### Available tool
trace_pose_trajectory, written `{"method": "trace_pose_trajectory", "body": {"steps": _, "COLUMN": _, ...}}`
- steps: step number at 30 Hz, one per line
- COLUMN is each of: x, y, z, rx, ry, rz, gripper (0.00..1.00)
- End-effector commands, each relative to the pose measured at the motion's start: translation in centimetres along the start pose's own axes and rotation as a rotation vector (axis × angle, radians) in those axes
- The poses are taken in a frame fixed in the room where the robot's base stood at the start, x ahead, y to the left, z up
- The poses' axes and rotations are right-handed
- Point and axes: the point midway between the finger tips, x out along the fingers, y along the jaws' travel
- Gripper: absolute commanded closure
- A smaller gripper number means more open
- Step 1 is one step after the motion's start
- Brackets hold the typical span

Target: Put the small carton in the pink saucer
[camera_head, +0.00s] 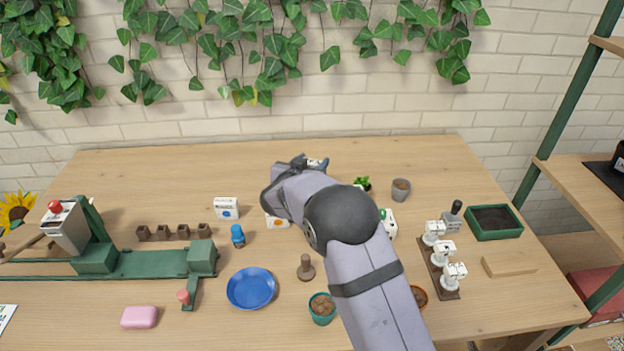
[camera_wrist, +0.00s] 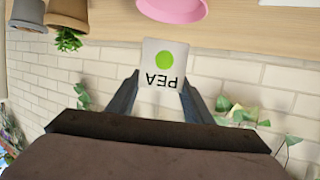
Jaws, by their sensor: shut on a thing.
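My gripper (camera_wrist: 160,80) is shut on a small white carton (camera_wrist: 164,56) with a green dot and the word PEA, which appears upside down in the wrist view. The carton sits between the two dark fingers, with the wall behind it. The pink saucer (camera_wrist: 172,10) shows at the top edge of the wrist view, partly cut off and apart from the carton in the picture. In the head view my arm covers the middle of the table, and I cannot make out the saucer there.
A blue plate (camera_head: 251,288), a blue-capped bottle (camera_head: 238,236) and a blue-dotted carton (camera_head: 226,208) stand left of my arm. A grey pot (camera_head: 401,189) and a small plant (camera_head: 363,183) stand at the back. A green tray (camera_head: 494,222) is at right.

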Motion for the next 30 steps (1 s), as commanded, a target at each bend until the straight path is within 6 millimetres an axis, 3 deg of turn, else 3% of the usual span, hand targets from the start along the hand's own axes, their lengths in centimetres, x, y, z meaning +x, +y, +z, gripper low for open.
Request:
{"method": "trace_pose_trajectory", "body": {"steps": 3, "x": 0.3, "y": 0.0, "z": 1.1, "rx": 0.0, "ry": 0.001, "rz": 0.001, "gripper": 0.76}}
{"method": "trace_pose_trajectory", "body": {"steps": 11, "x": 0.5, "y": 0.0, "z": 1.6, "rx": 0.001, "ry": 0.002, "rz": 0.0, "gripper": 0.76}}
{"method": "trace_pose_trajectory", "body": {"steps": 21, "x": 1.5, "y": 0.0, "z": 4.8, "rx": 0.0, "ry": 0.001, "rz": 0.0, "gripper": 0.76}}
{"method": "trace_pose_trajectory", "body": {"steps": 30, "x": 1.6, "y": -0.1, "z": 4.9, "rx": 0.001, "ry": 0.002, "rz": -0.001, "gripper": 0.76}}
